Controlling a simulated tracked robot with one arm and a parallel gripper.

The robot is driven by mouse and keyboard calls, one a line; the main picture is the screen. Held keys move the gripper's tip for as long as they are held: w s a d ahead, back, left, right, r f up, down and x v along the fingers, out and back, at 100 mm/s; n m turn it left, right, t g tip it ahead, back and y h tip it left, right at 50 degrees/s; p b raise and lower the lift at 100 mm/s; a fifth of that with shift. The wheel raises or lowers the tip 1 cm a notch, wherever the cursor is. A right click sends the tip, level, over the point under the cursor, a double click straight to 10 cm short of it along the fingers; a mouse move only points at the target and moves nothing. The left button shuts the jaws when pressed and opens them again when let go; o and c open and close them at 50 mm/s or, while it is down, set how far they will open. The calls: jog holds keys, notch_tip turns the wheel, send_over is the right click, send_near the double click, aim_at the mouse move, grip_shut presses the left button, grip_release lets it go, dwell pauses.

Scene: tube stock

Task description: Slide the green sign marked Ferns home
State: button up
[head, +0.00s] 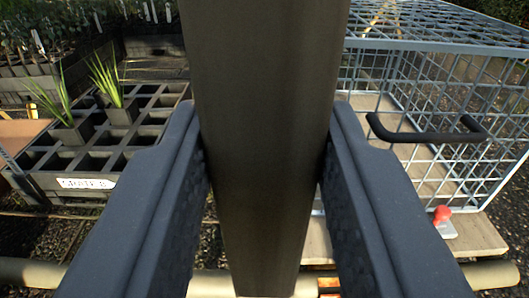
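My gripper (262,170) has its two dark fingers on either side of a long, dark olive-brown panel (265,100), and appears shut on it. The panel runs from the top edge of the view down past the fingers, narrowing towards the bottom. No lettering shows on its visible face, so I cannot tell for sure that it is the Ferns sign. No other green sign shows. The panel hides the middle of the scene, including whatever lies behind it.
At left stands a black cell tray (150,115) with spiky plants (112,85) and a white label (86,183), unreadable. At right is a grey wire cage (480,185) with a black handle (425,134). A red knob (442,213) sits low right. A pale pipe (490,274) crosses below.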

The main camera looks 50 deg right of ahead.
aim_at(263, 247)
dwell(0.4)
jog(key=shift+f+b, duration=0.5)
jog(key=shift+f, duration=1)
jog(key=shift+f, duration=0.5)
jog(key=o, duration=1.1)
jog(key=shift+o, duration=0.2)
jog(key=shift+a, duration=0.1)
